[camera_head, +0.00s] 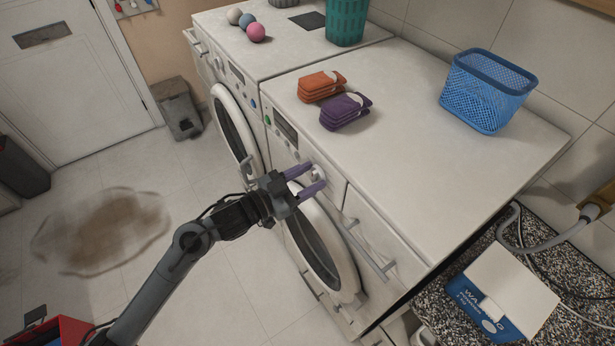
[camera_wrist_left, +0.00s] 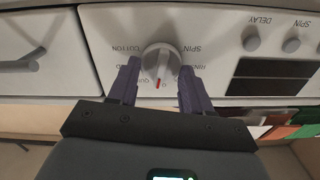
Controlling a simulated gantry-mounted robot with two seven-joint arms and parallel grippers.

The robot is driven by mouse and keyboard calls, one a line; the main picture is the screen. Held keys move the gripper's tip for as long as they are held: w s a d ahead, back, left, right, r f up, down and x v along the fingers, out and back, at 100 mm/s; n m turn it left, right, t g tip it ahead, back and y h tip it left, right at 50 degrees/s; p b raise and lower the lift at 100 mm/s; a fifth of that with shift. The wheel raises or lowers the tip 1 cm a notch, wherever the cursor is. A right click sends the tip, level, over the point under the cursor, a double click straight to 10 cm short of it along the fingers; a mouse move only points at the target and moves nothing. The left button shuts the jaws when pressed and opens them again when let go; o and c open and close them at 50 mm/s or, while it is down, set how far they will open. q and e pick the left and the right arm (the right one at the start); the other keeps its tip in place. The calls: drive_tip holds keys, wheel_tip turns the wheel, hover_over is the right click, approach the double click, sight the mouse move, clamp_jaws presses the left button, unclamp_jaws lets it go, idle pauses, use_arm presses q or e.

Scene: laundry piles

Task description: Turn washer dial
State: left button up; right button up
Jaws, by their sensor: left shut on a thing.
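The washer dial (camera_head: 316,173) is a round white knob on the front panel of the right-hand machine. In the left wrist view the dial (camera_wrist_left: 161,60) shows a raised grip bar with a red mark at its lower end. Printed words such as COTTON and SPIN surround it. My left gripper (camera_head: 315,178) has its purple fingers on both sides of the dial and is shut on it. The washer (camera_head: 420,150) has a round door, partly hidden behind my gripper. My right gripper is not in view.
Orange (camera_head: 321,86) and purple (camera_head: 345,111) folded cloths and a blue basket (camera_head: 487,92) sit on the washer top. A drawer handle (camera_head: 368,250) juts out right of the dial. A detergent box (camera_head: 500,295) stands at lower right. The floor at left is open, with a brown stain.

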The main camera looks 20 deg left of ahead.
use_arm(q)
drive_tip(key=m, duration=0.3)
drive_tip(key=shift+f+m, duration=0.1)
drive_tip(key=shift+m, duration=1.2)
drive_tip(key=o, duration=1)
drive_tip(key=shift+s, duration=0.15)
drive_tip(key=v, duration=1)
drive_tip(key=shift+s, duration=0.25)
drive_tip(key=shift+a, duration=0.15)
